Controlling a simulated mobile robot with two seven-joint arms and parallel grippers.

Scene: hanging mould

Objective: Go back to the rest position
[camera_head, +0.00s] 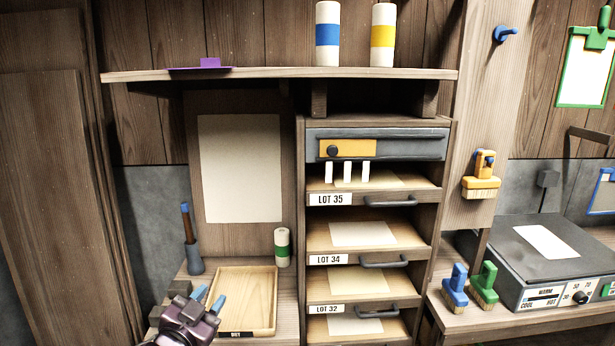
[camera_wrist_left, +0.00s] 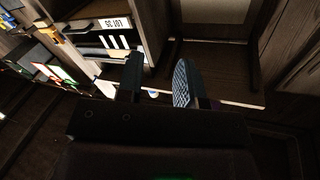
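My left gripper (camera_head: 208,301) is at the lower left in the head view, over the left edge of a wooden tray (camera_head: 262,300). Its two blue-tipped fingers are apart with nothing between them. In the left wrist view the fingers of my left gripper (camera_wrist_left: 158,82) also stand apart and empty. My right gripper does not show in either view.
A rack with several slots, labelled LOT 35 (camera_head: 330,199), LOT 34 and LOT 32, stands right of the tray. A green-banded jar (camera_head: 282,247) and a dark holder (camera_head: 193,256) stand behind the tray. A shelf (camera_head: 280,75) hangs above. A hot plate (camera_head: 560,255) sits at right.

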